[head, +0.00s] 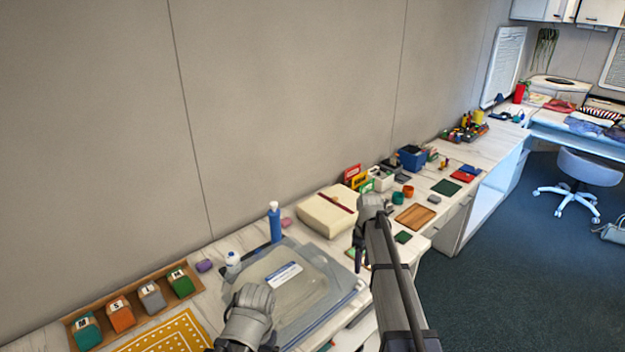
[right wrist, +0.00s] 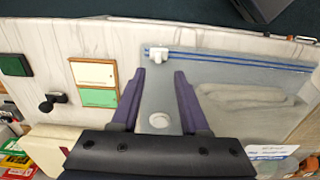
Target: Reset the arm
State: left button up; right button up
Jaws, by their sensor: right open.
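My right arm comes in from the lower right in the head view, with its gripper (head: 360,258) over the counter, just right of a clear zip pouch (head: 315,292). In the right wrist view this gripper (right wrist: 160,76) is open, its two dark purple fingers apart with nothing held between them. Beneath them is a grey surface with a round white spot. My left gripper (head: 247,318) is at the bottom of the head view, by the pouch's left edge. Its fingers are hidden, so its opening does not show.
The pouch has a blue zip (right wrist: 235,62) with a white slider (right wrist: 158,54). A blue bottle (head: 275,223), cream box (head: 322,213), wooden board (head: 415,216) and lettered block tray (head: 66,322) crowd the counter. A wall rises behind; open floor (head: 510,240) lies right.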

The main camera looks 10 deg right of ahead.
jog(key=s+a+m, duration=0.1)
jog(key=s+a, duration=0.9)
jog(key=s, duration=0.4)
jog(key=s+a+m+h, duration=0.1)
jog(key=s+a, duration=1)
jog(key=s, duration=0.3)
jog(key=shift+m, duration=0.4)
jog(key=shift+a+r, duration=0.1)
